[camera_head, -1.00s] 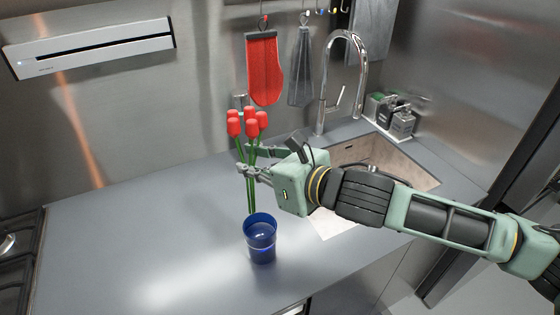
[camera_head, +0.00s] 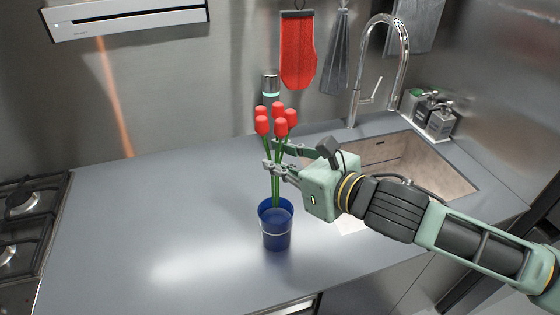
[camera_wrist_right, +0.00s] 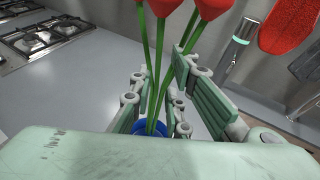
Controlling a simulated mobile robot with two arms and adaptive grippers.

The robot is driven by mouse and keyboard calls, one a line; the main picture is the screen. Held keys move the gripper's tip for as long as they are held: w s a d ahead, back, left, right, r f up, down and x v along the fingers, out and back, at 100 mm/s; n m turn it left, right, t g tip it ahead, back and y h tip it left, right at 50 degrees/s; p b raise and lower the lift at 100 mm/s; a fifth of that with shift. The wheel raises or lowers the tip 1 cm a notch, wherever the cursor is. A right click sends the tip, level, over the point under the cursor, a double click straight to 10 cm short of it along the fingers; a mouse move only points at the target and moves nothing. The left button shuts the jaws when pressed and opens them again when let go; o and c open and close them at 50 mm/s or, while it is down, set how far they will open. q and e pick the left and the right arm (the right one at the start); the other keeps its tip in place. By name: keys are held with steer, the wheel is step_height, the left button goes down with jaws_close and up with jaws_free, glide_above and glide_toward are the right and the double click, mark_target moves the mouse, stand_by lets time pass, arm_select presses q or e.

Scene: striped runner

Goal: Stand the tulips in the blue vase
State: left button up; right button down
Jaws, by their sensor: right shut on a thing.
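The bunch of red tulips (camera_head: 275,121) with green stems is upright, its flower heads above my right gripper (camera_head: 272,158). That gripper is shut on the stems. The blue vase (camera_head: 277,236) stands upright on the counter below the gripper. The lower stem ends pass behind the vase's near rim and look to be inside its mouth; the near wall hides their tips. In the right wrist view the stems (camera_wrist_right: 157,75) run between the fingers down toward the blue vase rim (camera_wrist_right: 152,127), which is mostly hidden by the gripper. My left gripper is not in view.
A sink (camera_head: 420,165) with a tall chrome faucet (camera_head: 384,50) lies to the right. A gas stove (camera_head: 30,215) is at the left. The grey counter (camera_head: 130,220) left of the vase is clear.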

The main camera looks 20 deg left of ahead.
mark_target(279, 202)
steer(key=shift+f+b, duration=2.05)
steer(key=shift+f, duration=1.45)
steer(key=shift+f+b, duration=1.25)
steer(key=shift+f, duration=1.1)
steer(key=shift+f+b, duration=0.3)
steer(key=shift+f, duration=0.1)
steer(key=c, duration=2.1)
jaws_free()
steer(key=shift+f, duration=0.1)
steer(key=o, duration=0.5)
